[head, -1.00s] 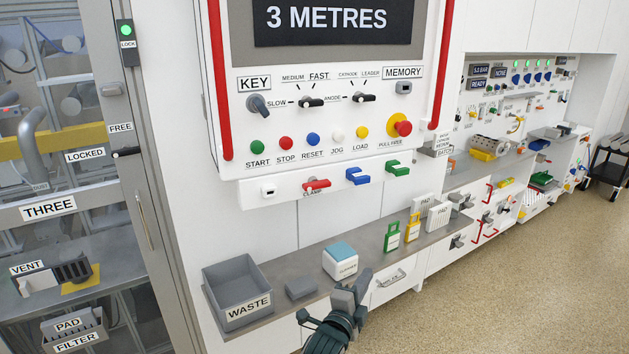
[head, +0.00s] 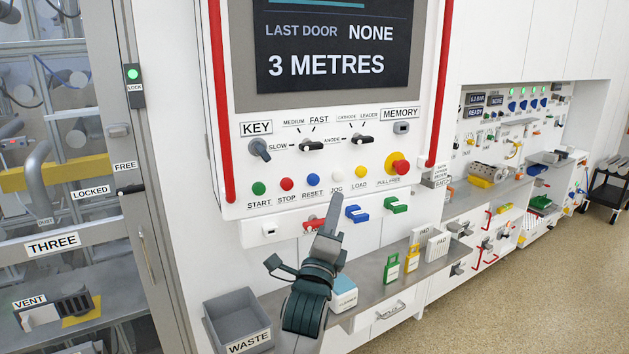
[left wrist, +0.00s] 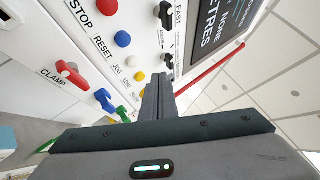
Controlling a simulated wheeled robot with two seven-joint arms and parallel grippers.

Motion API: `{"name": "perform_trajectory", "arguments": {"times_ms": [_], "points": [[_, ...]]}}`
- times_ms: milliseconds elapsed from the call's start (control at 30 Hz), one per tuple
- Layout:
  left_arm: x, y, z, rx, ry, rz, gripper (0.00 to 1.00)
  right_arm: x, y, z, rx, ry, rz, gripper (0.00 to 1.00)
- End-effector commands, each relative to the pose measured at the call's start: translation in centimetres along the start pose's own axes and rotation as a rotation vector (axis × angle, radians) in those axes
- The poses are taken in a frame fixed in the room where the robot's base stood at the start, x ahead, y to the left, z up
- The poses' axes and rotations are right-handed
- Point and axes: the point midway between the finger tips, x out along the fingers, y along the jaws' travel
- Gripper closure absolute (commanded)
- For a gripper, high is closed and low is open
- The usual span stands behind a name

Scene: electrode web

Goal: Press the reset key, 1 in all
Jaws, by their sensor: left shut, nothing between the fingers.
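The reset key is the round blue button (head: 312,181) above the RESET label on the white panel. It also shows in the left wrist view (left wrist: 123,39). Its neighbours are the red STOP button (head: 286,184) and the white JOG button (head: 337,176), which my gripper partly nears from below. My left gripper (head: 334,200) is shut and empty, pointing up just below the JOG button in the head view. In the left wrist view its fingers (left wrist: 158,82) lie to the right of and below the blue button, apart from it. My right gripper is not in view.
A red clamp handle (head: 314,224) and blue and green brackets sit on the ledge below the buttons. The red emergency knob (head: 400,167) is to the right. Red rails flank the panel. A grey WASTE bin (head: 240,320) stands on the counter below.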

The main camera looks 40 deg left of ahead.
Motion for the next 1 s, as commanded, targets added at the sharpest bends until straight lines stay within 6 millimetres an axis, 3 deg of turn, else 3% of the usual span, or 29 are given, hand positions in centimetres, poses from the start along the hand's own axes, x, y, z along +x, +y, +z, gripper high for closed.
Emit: {"name": "perform_trajectory", "arguments": {"times_ms": [467, 1000], "points": [[0.9, 0.8, 0.6, -0.001, 0.0, -0.001, 1.0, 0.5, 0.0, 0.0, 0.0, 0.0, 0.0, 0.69], [5.1, 3.8, 3.6, 0.001, 0.002, 0.001, 1.0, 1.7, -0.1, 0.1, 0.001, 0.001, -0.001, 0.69]]}}
